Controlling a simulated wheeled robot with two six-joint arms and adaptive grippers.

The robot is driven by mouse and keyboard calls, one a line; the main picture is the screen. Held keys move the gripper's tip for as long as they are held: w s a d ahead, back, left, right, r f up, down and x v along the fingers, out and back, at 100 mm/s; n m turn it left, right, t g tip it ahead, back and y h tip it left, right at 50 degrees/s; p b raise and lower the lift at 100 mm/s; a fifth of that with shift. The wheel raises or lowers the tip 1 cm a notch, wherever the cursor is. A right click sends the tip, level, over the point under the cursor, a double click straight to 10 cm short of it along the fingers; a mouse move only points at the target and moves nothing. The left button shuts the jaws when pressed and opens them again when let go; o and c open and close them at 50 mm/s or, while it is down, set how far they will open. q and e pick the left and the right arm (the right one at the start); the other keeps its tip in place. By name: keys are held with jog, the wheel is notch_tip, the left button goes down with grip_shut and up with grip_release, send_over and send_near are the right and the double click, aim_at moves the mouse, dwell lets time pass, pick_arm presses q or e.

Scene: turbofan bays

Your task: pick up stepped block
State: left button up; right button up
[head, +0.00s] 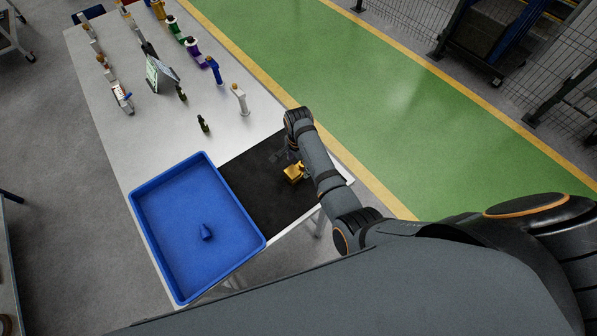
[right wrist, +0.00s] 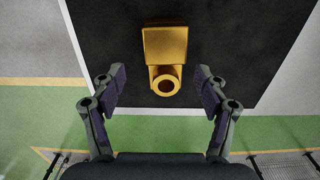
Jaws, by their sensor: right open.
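A yellow stepped block (head: 293,173) lies on the black mat (head: 262,205) near the right edge of the white table in the head view. In the right wrist view the yellow block (right wrist: 165,55) shows a square part and a narrower rounded part with a round hole. My right gripper (head: 286,158) is over the block, partly hidden by its own arm. In the right wrist view its two fingers (right wrist: 160,88) are spread wide, one on each side of the block's rounded end, with clear gaps. Nothing is between them but the block. My left gripper is not seen.
A blue tray (head: 157,247) with a small blue piece (head: 206,232) stands left of the mat. Small dark bottles (head: 203,124), a white tap-like piece (head: 240,99) and several coloured parts stand farther back on the table (head: 165,133).

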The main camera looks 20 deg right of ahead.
aim_at(298, 169)
jog(key=shift+f, duration=0.3)
notch_tip(298, 169, down, 5)
jog(key=b, duration=0.3)
jog(key=shift+w+a+b, duration=0.1)
jog(key=shift+b, duration=0.2)
jog(key=shift+r, duration=0.15)
grip_shut()
jog(key=shift+r+p, duration=0.1)
jog(key=shift+p, duration=0.2)
notch_tip(298, 169, up, 4)
jog(key=p, duration=0.3)
jog(key=shift+p, duration=0.35)
jog(key=s+d+r, duration=0.4)
jog(key=s+r, duration=0.4)
jog(key=s, duration=0.5)
jog(key=shift+s+r+b, duration=0.25)
jog(key=shift+r+b, duration=0.1)
jog(key=shift+b, duration=0.1)
